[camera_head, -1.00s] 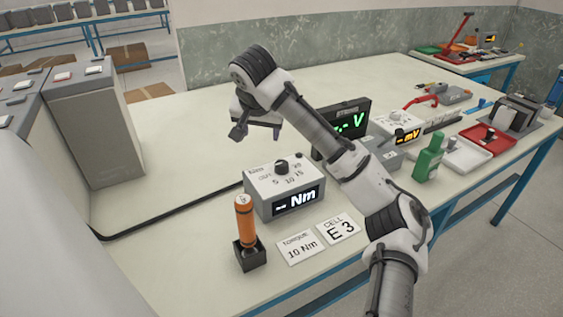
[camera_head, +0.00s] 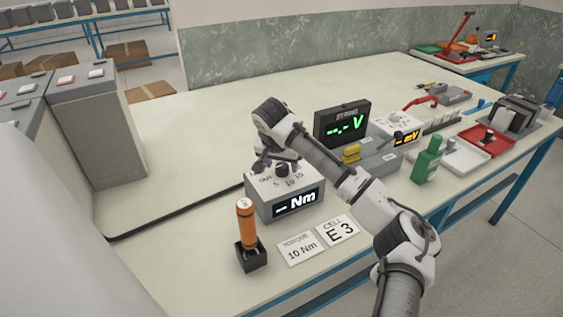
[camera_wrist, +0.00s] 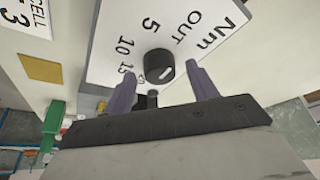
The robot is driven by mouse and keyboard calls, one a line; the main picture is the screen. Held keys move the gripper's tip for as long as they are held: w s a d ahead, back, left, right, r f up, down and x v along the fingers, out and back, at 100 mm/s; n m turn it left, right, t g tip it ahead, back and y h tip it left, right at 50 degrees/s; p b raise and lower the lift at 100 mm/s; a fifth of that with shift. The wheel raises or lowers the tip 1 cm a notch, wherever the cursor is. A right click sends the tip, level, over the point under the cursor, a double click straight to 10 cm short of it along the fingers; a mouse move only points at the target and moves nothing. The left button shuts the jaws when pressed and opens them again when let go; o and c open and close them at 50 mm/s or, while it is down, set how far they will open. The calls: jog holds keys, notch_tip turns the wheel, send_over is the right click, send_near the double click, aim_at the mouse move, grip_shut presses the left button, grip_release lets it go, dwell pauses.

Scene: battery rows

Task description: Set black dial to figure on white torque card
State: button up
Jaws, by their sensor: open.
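The black dial (camera_head: 282,171) is on the sloped top of a grey box (camera_head: 283,208) whose display shows dashes and "Nm". In the wrist view the dial (camera_wrist: 159,66) is ringed by OUT, 5, 10, 15 and a partly hidden figure; it has a short pale mark, and I cannot tell which label it marks. The white torque card (camera_head: 301,249) reads "10 Nm" and lies in front of the box. My gripper (camera_wrist: 162,86) is open over the box top, with its fingers on either side of the dial, apart from it.
An orange screwdriver (camera_head: 245,222) stands in a black holder left of the card. A "CELL E 3" card (camera_head: 337,230) lies to the right. The table behind is clear.

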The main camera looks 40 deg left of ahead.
jog(key=shift+w+f, duration=0.15)
jog(key=shift+f, duration=0.25)
jog(key=shift+c, duration=0.5)
jog(key=c, duration=0.9)
